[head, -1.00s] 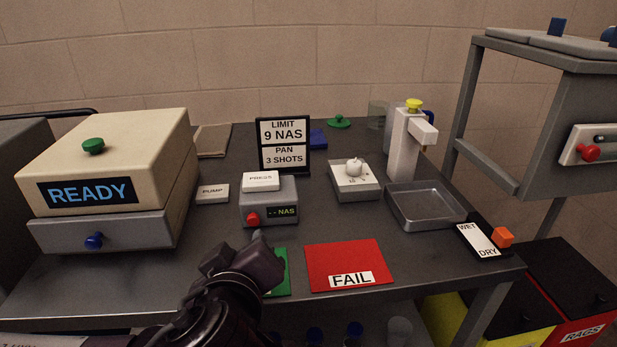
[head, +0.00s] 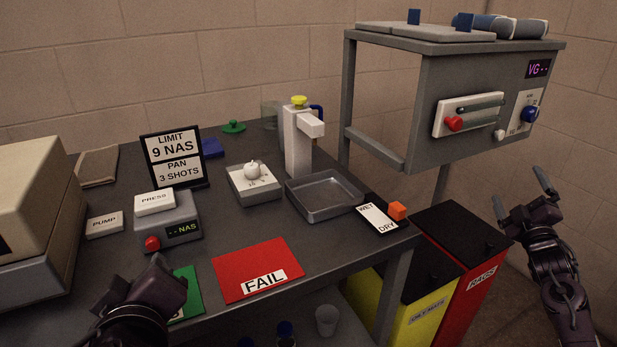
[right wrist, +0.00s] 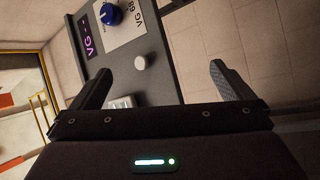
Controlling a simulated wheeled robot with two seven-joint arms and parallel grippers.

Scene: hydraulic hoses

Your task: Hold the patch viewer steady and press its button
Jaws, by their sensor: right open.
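A small grey box (head: 170,220), which looks like the patch viewer, stands on the dark bench at left. It has a red button (head: 152,243) and a dark display reading "-- NAS". A white plate marked PRESS (head: 155,203) sits on top of it. My left gripper (head: 156,262) is just in front of the box, below the red button; its fingers are mostly hidden by its own wrist, so contact and opening are unclear. My right gripper (head: 520,196) is open and empty at far right, off the bench. Its spread fingers also show in the right wrist view (right wrist: 160,88).
A red FAIL mat (head: 240,262) and a partly hidden green mat (head: 187,296) lie at the front. A grey cabinet (head: 440,80) stands beyond, above yellow and red bins.

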